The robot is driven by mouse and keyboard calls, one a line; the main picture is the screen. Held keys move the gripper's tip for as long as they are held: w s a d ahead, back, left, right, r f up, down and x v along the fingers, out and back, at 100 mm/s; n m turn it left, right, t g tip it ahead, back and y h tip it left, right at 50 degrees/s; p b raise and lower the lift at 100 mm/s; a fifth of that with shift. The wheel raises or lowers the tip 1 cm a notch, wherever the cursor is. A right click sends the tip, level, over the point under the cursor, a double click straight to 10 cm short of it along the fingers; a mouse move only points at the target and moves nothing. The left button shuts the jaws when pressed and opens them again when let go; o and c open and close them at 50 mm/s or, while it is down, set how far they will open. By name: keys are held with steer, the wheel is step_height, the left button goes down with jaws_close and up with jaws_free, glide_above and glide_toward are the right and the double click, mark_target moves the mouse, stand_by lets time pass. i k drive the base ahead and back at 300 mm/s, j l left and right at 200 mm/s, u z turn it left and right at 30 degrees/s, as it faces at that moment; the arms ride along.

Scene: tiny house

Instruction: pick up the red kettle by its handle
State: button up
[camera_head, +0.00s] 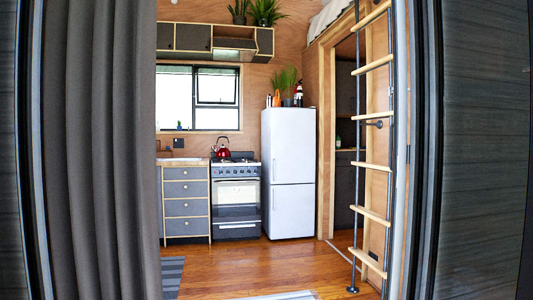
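The red kettle (223,148) stands upright on the left side of the stove top (236,162), at the far side of the room. It is small in the view; a dark handle seems to arch over its top. My gripper is not in view, so I cannot see whether it is open or shut.
A grey curtain (100,150) and dark door frames flank the opening. Drawers (186,204) stand left of the stove, a white fridge (288,175) right of it. A ladder (372,140) leans at the right. The wooden floor (245,262) is mostly clear, with a striped rug (172,272) at left.

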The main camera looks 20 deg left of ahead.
mark_target(221, 152)
steer(key=i+j+u, duration=0.45)
steer(key=i+u, duration=0.15)
steer(key=i, duration=0.25)
steer(key=i+u, duration=0.4)
steer(key=i, duration=3.9)
